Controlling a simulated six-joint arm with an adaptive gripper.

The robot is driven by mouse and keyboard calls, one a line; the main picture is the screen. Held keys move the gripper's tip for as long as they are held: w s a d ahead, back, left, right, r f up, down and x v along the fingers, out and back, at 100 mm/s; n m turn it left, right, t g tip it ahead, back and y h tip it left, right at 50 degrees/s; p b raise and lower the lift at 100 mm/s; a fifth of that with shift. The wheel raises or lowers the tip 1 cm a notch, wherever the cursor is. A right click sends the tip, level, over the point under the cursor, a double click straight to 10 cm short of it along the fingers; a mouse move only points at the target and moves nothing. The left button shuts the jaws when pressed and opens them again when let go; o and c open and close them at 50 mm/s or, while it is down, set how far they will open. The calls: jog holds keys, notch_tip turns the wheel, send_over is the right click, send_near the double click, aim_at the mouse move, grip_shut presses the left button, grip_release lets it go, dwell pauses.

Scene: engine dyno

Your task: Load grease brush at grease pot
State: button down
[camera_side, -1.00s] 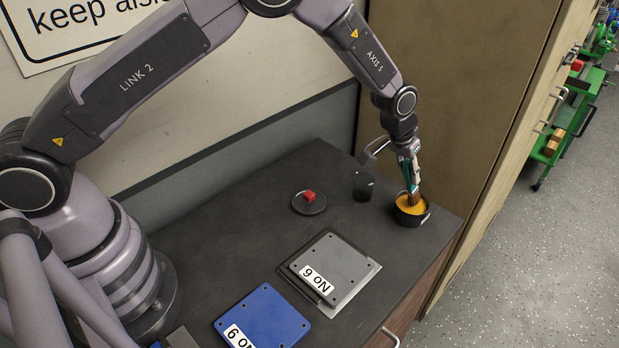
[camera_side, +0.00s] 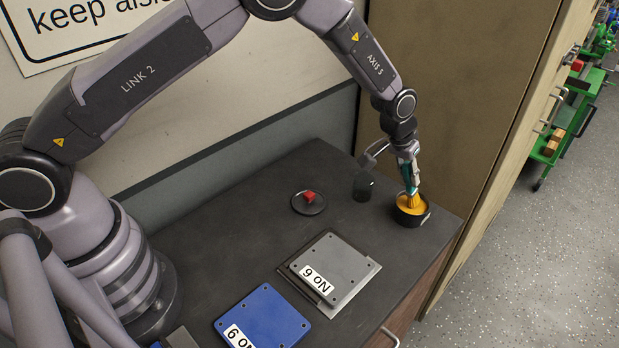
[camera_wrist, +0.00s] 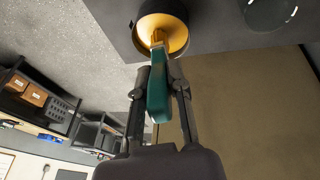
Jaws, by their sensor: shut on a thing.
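My gripper (camera_side: 407,160) is shut on the teal handle of the grease brush (camera_side: 411,178), which points downward. The brush also shows in the wrist view (camera_wrist: 157,95), between my two fingers (camera_wrist: 160,88). Its bristles are coated orange-yellow and are at the mouth of the grease pot (camera_side: 411,220), a black round pot with orange grease inside. In the wrist view the bristle end lies over the opening of the pot (camera_wrist: 139,32). I cannot tell whether the bristle tips still touch the grease.
A dark glass (camera_side: 363,187) stands just left of the pot. A grey plate (camera_side: 340,270) and a blue plate (camera_side: 272,312) lie nearer the front. The bench's right edge is close to the pot.

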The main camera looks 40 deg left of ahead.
jog(key=shift+f, duration=0.15)
jog(key=shift+r, duration=3.6)
jog(key=shift+a, duration=0.1)
